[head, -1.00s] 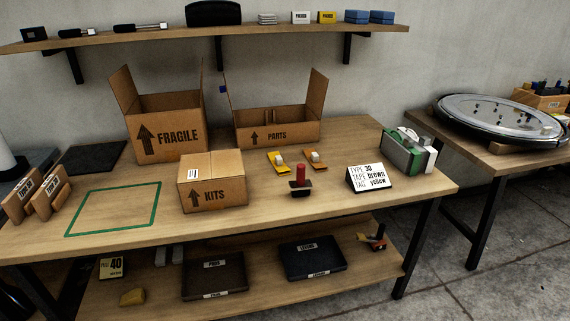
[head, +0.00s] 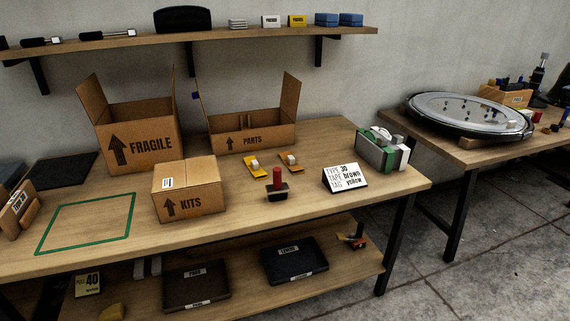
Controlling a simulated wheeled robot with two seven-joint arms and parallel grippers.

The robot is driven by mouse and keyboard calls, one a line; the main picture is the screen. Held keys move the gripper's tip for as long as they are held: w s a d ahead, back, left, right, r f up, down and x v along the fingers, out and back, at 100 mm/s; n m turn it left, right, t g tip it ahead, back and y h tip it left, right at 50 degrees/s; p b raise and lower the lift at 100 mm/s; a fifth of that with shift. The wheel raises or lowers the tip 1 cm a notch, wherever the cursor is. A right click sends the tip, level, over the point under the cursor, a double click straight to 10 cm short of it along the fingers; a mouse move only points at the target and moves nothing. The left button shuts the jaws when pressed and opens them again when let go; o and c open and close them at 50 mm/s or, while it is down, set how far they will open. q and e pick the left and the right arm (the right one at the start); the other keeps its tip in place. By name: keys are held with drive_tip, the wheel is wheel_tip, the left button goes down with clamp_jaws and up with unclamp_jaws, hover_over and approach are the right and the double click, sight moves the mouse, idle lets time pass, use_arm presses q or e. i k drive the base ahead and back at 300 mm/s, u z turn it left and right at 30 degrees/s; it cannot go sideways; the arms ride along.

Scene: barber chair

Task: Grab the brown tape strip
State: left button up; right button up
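A tape dispenser (head: 371,152) with green, grey and white parts stands at the right end of the workbench. I cannot clearly make out a brown tape strip on it; the detail is too small. A sign card (head: 345,177) in front of it reads "TYPE 30, TAPE brown, TAG yellow". A yellow piece (head: 252,168) and an orange-brown piece (head: 290,165), each with a small pale block, lie at mid-bench. Neither of my grippers is in view.
A closed KITS box (head: 188,190), open FRAGILE box (head: 138,144) and open PARTS box (head: 252,140) stand on the workbench (head: 300,205). A red-handled stamp (head: 277,186) stands nearby. A green outline (head: 86,222) encloses bare wood. A side table (head: 455,155) stands right.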

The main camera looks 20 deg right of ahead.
sight(289, 159)
drive_tip(key=z, duration=1.8)
drive_tip(key=i, duration=1.8)
drive_tip(key=u, duration=1.35)
